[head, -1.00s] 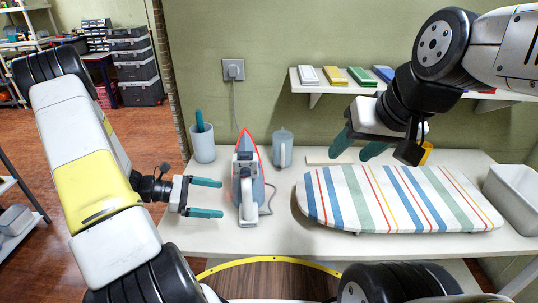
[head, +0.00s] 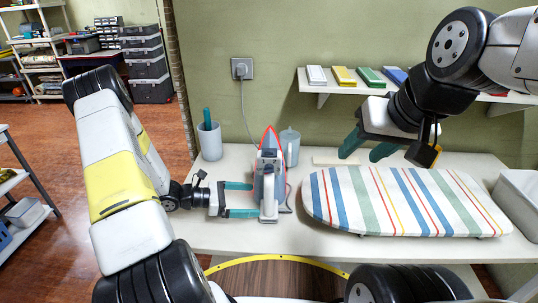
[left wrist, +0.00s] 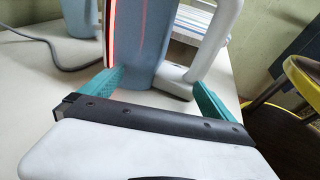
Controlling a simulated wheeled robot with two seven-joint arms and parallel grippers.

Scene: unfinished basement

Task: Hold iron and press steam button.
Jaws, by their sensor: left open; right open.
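The iron (head: 268,165), grey-blue and white with a red-edged plate, stands upright on the table left of the ironing board. My left gripper (head: 256,199) is open, its teal fingers level and pointing right, with the tips at the iron's near lower part. In the left wrist view the iron's blue-grey body (left wrist: 142,45) and white handle (left wrist: 222,30) show just ahead, between and beyond the open fingertips (left wrist: 158,84). I cannot tell if they touch. The steam button is not distinguishable. My right gripper (head: 362,155) is open and empty above the board's back left.
A striped ironing board (head: 400,200) fills the table's middle right. A grey cup (head: 209,143) and a lidded blue-grey mug (head: 290,148) stand behind the iron. A cord rises to a wall socket (head: 242,68). A shelf (head: 345,88) hangs above; a white bin (head: 518,200) sits right.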

